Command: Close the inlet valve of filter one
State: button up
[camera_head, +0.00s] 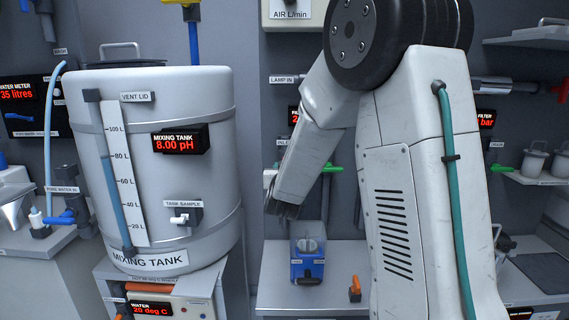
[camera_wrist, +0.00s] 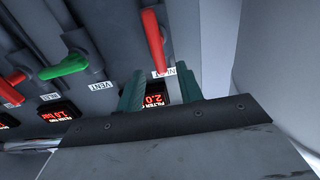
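In the wrist view a red lever handle (camera_wrist: 154,42) hangs beside a label that reads upside down as INLET (camera_wrist: 164,73). The lever runs roughly up and down in the picture, and its pipe is largely out of frame. Below it a red-lit display (camera_wrist: 156,99) reads FILTER and 2.0, partly hidden. My gripper (camera_wrist: 160,82) has its two teal fingers apart, with the label and display showing between them. The red lever lies just beyond the fingertips, with nothing held. In the head view my gripper (camera_head: 281,208) points down before the wall, its fingers hard to make out.
In the wrist view a green lever (camera_wrist: 64,67) and another red lever (camera_wrist: 13,80) are to the left, by a VENT label (camera_wrist: 102,86). In the head view the mixing tank (camera_head: 190,100) stands left of my arm, and a blue device (camera_head: 307,262) sits on the counter below.

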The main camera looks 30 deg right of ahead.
jog(key=x, duration=0.5)
jog(key=shift+w+d, duration=0.1)
jog(key=shift+w, duration=0.05)
grip_shut()
